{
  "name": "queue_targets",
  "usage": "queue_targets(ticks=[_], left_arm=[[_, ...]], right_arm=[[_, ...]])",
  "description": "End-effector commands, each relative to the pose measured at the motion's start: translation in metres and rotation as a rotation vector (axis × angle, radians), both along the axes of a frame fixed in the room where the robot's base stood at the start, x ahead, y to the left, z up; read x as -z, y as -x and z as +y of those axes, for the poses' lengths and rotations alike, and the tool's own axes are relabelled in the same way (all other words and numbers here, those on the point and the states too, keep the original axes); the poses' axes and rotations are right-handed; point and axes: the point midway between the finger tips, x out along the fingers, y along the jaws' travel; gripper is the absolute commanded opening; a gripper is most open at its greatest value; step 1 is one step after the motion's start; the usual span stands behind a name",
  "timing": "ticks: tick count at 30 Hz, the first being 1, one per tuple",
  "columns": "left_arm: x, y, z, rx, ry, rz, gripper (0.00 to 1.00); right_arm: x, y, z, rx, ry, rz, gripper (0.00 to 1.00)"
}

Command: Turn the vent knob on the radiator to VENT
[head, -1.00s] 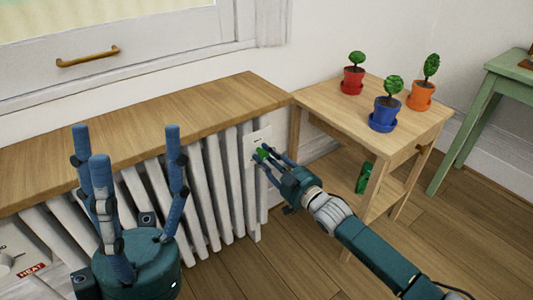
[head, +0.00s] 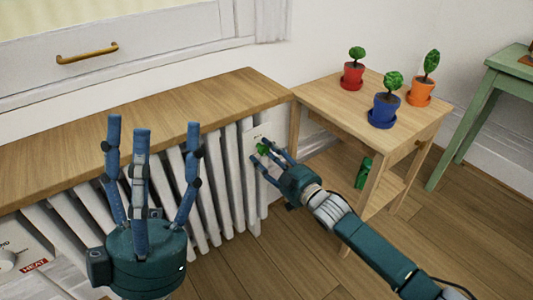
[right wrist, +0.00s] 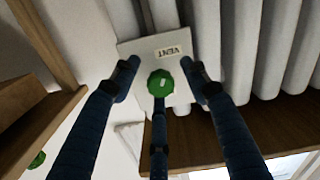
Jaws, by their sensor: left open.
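The green vent knob (head: 262,149) sits on a pale plate at the right end of the white radiator (head: 205,190). In the right wrist view the knob (right wrist: 160,83) carries a short white mark, and an upside-down VENT label (right wrist: 173,52) is above it on the plate (right wrist: 130,50). My right gripper (head: 262,154) is at the knob with its fingers spread around it. The side fingers show gaps to the knob; whether the middle finger touches it I cannot tell. My left gripper (head: 150,130) is open and empty, fingers up, in front of the radiator.
A wooden shelf (head: 150,125) tops the radiator. A small wooden table (head: 340,100) with red, blue and orange potted plants stands close right of the knob. A green table (head: 490,95) stands far right.

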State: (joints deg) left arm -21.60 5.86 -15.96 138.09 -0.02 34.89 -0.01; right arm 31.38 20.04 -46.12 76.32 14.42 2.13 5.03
Motion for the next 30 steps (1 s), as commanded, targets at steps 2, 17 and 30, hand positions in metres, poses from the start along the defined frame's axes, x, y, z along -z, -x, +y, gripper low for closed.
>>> queue_targets(ticks=[2,17,30], left_arm=[[0.0,0.0,0.0,0.0,0.0,0.0,0.74],[0.0,0.0,0.0,0.001,0.0,0.001,0.74],[0.0,0.0,0.0,0.001,0.0,0.001,0.74]], right_arm=[[-0.002,-0.001,0.0,0.0,-0.002,-0.003,0.45],[-0.002,0.044,-0.033,0.0,-0.003,-0.002,0.45],[-0.002,0.096,-0.07,0.0,-0.003,-0.002,0.45]])
